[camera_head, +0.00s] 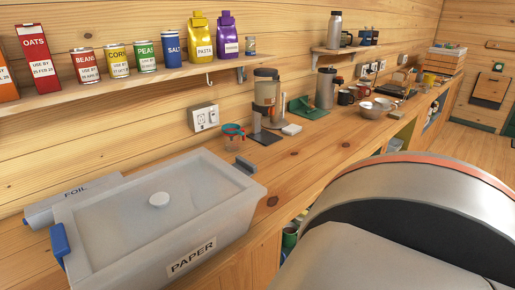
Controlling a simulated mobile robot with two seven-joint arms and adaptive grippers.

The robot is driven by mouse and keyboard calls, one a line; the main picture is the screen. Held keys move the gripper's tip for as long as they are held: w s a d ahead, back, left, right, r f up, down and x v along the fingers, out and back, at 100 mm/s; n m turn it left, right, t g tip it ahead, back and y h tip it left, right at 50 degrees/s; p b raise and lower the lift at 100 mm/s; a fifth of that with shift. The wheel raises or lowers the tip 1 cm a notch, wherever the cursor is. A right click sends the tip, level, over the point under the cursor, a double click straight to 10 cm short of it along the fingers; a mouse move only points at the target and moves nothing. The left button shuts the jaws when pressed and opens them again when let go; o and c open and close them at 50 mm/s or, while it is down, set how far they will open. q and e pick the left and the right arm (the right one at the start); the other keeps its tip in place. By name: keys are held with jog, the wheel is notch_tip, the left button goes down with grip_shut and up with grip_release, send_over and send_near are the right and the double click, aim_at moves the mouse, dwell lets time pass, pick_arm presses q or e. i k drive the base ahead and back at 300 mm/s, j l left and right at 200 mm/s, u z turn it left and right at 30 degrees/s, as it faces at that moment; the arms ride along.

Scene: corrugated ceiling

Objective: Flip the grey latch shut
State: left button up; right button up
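A pale grey storage box (200,232) labelled PAPER sits on the wooden counter at the lower left. The grey latch (246,164) is at the box's far right end and sticks up and outward at the rim, apart from the lid's top. A blue latch (60,242) is at the left end; how it sits against the lid is hard to tell. Neither of my grippers is in view.
A FOIL box (75,199) lies behind the storage box. A measuring cup (233,137) and a coffee maker (266,100) stand beyond the grey latch. A shelf (125,86) of groceries hangs above. A large rounded grey shape close to the camera hides the lower right.

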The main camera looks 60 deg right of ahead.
aim_at(242, 164)
jog(key=k+l, duration=0.1)
jog(key=l, duration=0.95)
jog(key=k+l, duration=0.15)
jog(key=l, duration=0.35)
jog(key=k+l, duration=0.1)
jog(key=l, duration=0.95)
jog(key=k+l, duration=0.15)
jog(key=l, duration=0.4)
jog(key=i+u, duration=0.05)
